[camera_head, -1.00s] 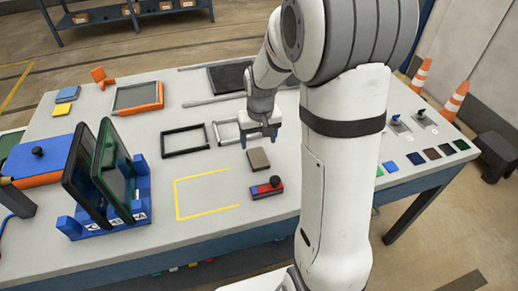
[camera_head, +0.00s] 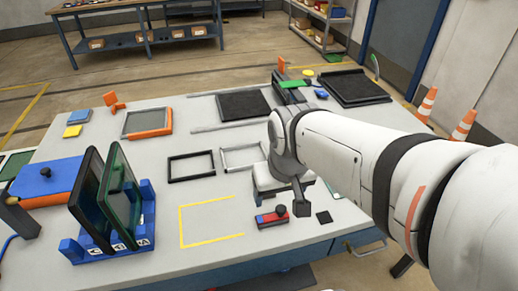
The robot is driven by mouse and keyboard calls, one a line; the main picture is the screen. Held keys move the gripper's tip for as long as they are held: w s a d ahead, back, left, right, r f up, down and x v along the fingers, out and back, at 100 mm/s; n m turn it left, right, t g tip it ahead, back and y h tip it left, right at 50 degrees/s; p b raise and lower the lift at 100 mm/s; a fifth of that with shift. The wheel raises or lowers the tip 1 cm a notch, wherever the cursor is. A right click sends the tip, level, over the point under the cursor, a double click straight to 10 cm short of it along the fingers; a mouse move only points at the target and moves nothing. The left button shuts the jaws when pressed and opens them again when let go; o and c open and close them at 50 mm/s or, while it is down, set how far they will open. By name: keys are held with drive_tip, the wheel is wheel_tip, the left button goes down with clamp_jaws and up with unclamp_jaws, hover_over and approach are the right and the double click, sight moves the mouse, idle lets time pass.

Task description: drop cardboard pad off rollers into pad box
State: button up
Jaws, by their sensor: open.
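My gripper (camera_head: 301,206) points down over the right part of the table. One dark finger shows clearly; the space between the fingers is hidden from this side. I see nothing held in it. A pale, dark-edged shape (camera_head: 268,184) shows just left of the finger, partly behind my wrist; I cannot tell what it is. I cannot make out a cardboard pad, rollers or a pad box for certain. My arm covers the right part of the table.
A yellow outlined area (camera_head: 212,240) is bare. A blue rack (camera_head: 142,222) holds upright dark panels at left. Orange cones (camera_head: 464,124) stand beyond the table.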

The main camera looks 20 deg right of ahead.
drive_tip(key=shift+o, duration=0.5)
drive_tip(key=shift+s+d, duration=0.15)
drive_tip(key=shift+s, duration=0.35)
drive_tip(key=w+f+g, duration=0.1)
drive_tip(key=w+f, duration=0.2)
drive_tip(key=w, duration=0.3)
drive_tip(key=w+d+f+b, duration=0.1)
drive_tip(key=w+f, duration=0.3)
drive_tip(key=w, duration=0.2)
drive_tip(key=w+f+g, duration=0.1)
drive_tip(key=w+f, duration=0.3)
drive_tip(key=w, duration=0.2)
drive_tip(key=shift+w+d+f+g, duration=0.1)
drive_tip(key=shift+w+d+g, duration=0.15)
drive_tip(key=shift+d+g, duration=0.05)
drive_tip(key=f, duration=0.8)
drive_tip(key=shift+w+d, duration=0.15)
drive_tip(key=shift+d, duration=0.15)
drive_tip(key=shift+r, duration=0.1)
drive_tip(key=c, duration=1.1)
